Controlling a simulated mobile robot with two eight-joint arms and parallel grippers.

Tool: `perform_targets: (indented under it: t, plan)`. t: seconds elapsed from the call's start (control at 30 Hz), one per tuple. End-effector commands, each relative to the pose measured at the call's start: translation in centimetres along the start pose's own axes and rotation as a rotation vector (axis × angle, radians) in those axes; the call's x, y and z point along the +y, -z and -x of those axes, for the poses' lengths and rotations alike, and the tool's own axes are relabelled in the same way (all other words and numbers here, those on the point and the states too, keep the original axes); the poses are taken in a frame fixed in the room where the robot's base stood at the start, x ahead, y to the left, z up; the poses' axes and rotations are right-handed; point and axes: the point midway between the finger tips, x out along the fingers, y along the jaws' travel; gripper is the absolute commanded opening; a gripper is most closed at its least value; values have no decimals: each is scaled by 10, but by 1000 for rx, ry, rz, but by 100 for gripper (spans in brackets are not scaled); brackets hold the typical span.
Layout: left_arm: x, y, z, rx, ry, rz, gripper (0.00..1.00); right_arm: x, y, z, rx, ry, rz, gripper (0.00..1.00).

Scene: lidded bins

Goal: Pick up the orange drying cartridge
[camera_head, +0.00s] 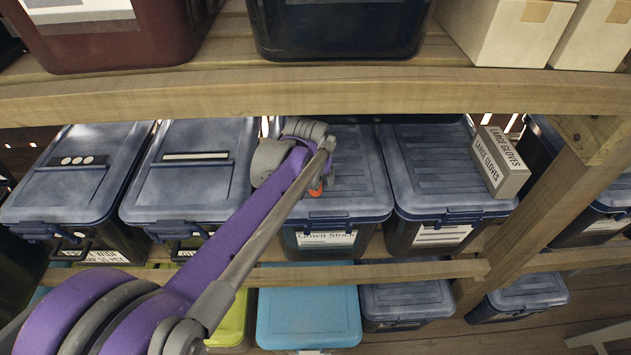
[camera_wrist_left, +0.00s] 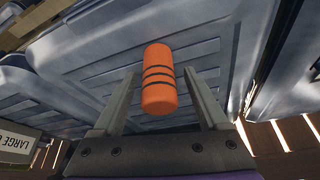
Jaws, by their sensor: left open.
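The orange drying cartridge (camera_wrist_left: 160,84) is a rounded cylinder with dark bands around its middle. In the left wrist view it lies on a grey-blue bin lid (camera_wrist_left: 90,45). My left gripper (camera_wrist_left: 160,72) is open, with one finger on each side of the cartridge and a visible gap on both sides. I cannot tell how far above the lid the fingertips are. In the head view only a small orange part of the cartridge (camera_head: 316,190) shows on the lid of the Gown Stock bin (camera_head: 350,180). My left arm hides the rest. My right gripper is in neither view.
A Large Gloves box (camera_head: 499,160) stands on the neighbouring bin lid (camera_head: 435,165) to the right. Two more lidded bins stand to the left. A wooden shelf beam (camera_head: 400,97) runs above the row, with more bins and pale boxes on it. Bins also stand below.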

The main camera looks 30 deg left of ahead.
Motion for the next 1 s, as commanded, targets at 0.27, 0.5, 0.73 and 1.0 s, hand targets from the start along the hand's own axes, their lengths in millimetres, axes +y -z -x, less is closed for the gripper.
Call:
perform_targets:
  t: [0.27, 0.5, 0.73, 1.0]
  plan:
    - [0, 0, 0, 0, 0, 0, 62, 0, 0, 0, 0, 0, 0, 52]
    - [0, 0, 0, 0, 0, 0, 18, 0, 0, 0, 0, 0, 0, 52]
    - [0, 0, 0, 0, 0, 0, 0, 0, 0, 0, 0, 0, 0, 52]
    - [0, 0, 1, 0, 0, 0, 0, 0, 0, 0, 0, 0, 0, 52]
